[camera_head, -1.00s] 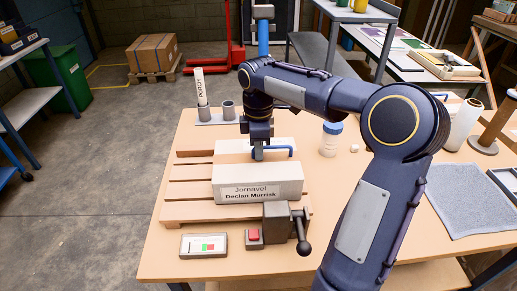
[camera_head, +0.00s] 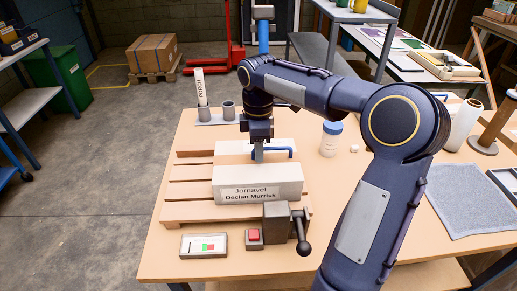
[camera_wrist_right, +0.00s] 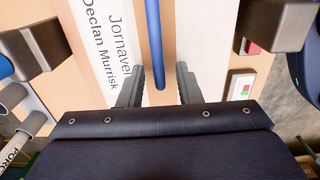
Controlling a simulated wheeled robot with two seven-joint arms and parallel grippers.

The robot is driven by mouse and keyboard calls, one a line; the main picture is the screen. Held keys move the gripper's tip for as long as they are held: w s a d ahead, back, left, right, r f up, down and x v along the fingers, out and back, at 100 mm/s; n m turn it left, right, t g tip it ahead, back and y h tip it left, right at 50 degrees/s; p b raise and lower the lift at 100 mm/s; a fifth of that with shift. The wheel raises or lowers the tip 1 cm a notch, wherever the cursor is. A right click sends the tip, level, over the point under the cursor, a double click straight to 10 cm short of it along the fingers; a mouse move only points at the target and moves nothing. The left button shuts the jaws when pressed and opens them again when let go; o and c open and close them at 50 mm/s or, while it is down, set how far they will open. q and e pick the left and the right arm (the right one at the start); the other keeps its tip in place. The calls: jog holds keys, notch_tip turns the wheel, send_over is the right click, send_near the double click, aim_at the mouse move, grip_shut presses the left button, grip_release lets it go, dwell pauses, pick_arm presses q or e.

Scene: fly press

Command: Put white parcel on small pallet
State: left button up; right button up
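A white parcel (camera_head: 257,184) with the label "Jornavel Declan Murrisk" sits at the front of a small slatted wooden pallet (camera_head: 187,211) on the bench. Its label also shows in the right wrist view (camera_wrist_right: 108,45). Another white surface (camera_head: 230,147) shows behind it, partly hidden by my arm. My right gripper (camera_head: 258,155) is low behind the labelled parcel, beside a blue bar (camera_head: 280,150). In the right wrist view its fingers (camera_wrist_right: 160,88) are apart, with the blue bar (camera_wrist_right: 153,40) between them and a visible gap. My left gripper is not in view.
A grey block with a black lever (camera_head: 278,222), a red button (camera_head: 254,236) and a small display panel (camera_head: 204,245) stand at the pallet's front. A blue-capped jar (camera_head: 331,138) and a grey towel (camera_head: 470,198) are to the right.

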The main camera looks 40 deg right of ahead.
notch_tip(320, 180, up, 11)
jog(key=p, duration=0.1)
jog(key=s+a+f+m+t+y, duration=0.2)
jog(key=s+a+f+m, duration=0.4)
jog(key=s, duration=0.4)
jog(key=s+a+f+m+t+y, duration=0.1)
jog(key=s+a+f+m+t, duration=0.2)
jog(key=s+a+f+m, duration=0.4)
jog(key=s, duration=0.4)
jog(key=shift+s+a+t+y, duration=0.2)
jog(key=shift+s+t+y, duration=0.1)
jog(key=shift+y, duration=0.1)
